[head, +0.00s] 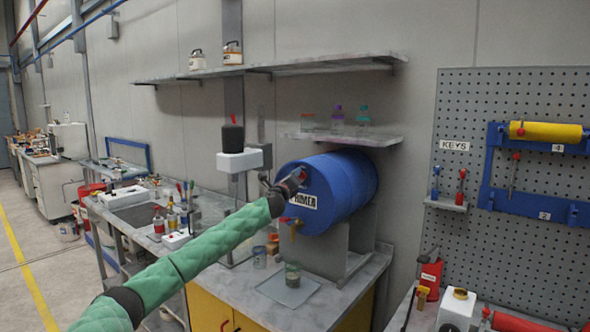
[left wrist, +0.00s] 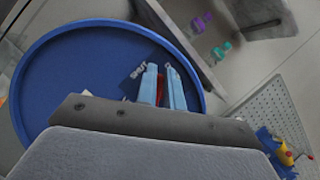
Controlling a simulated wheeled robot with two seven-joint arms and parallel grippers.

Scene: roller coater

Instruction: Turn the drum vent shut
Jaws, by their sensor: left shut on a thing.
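The blue drum (head: 345,185) lies on its side on a grey stand, its round end facing me with a PRIMER label. The red drum vent (head: 303,174) is high on that end, mostly hidden by my gripper. My left gripper (head: 297,178) reaches it from the left. In the left wrist view, the light blue fingers of my left gripper (left wrist: 165,88) are closed around the red vent (left wrist: 161,91) against the blue drum end (left wrist: 75,85). A label reading SHUT (left wrist: 138,71) is beside the fingers. How far the vent is turned is hard to tell. My right gripper is not in view.
A brass tap (head: 294,228) with a red handle is low on the drum end, above a jar (head: 292,274) on a tray (head: 288,290). A shelf (head: 345,139) with bottles is just above the drum. A pegboard (head: 470,110) stands at the right.

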